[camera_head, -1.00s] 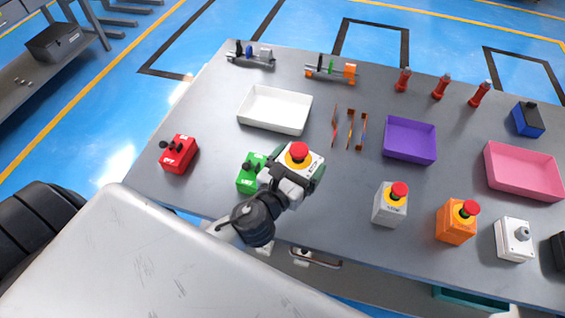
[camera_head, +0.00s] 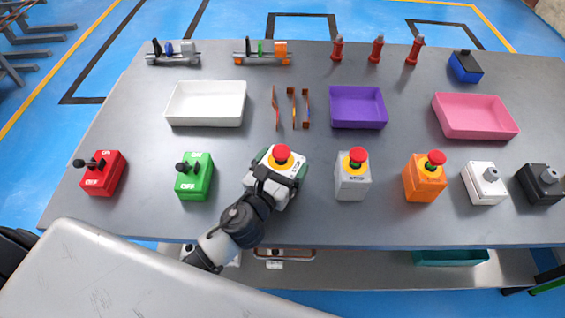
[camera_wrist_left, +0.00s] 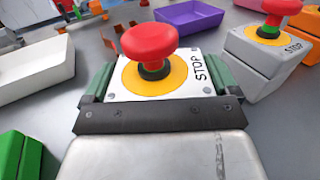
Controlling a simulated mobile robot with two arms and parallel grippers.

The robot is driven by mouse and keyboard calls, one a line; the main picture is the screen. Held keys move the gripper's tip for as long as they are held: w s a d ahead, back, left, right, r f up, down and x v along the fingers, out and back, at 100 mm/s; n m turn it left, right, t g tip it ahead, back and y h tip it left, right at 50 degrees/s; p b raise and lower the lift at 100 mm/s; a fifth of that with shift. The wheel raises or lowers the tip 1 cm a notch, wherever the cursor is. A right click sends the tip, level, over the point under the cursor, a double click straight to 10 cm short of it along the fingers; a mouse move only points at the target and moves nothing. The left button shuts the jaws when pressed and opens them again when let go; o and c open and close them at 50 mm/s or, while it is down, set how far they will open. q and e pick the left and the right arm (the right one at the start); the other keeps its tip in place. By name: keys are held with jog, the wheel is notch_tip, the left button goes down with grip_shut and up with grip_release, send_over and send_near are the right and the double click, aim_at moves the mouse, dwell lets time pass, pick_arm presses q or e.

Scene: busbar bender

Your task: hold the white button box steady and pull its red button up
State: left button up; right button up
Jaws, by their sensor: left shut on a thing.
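The white button box (camera_head: 289,167) stands on the grey table, with a red mushroom button (camera_head: 282,153) on a yellow disc on top. In the left wrist view the red button (camera_wrist_left: 149,42) stands over the yellow disc, beside the word STOP on the white top (camera_wrist_left: 196,86). My left gripper (camera_head: 277,177) is shut on the white box, its green-padded fingers along two opposite sides. It also shows in the left wrist view (camera_wrist_left: 158,86). The lower part of the box is hidden by the gripper. My right gripper is not in view.
A grey stop box (camera_head: 352,184) and an orange one (camera_head: 424,183) stand to the right. A green switch box (camera_head: 195,182) and a red one (camera_head: 103,180) stand left. A white tray (camera_head: 205,121) and a purple tray (camera_head: 358,120) lie behind.

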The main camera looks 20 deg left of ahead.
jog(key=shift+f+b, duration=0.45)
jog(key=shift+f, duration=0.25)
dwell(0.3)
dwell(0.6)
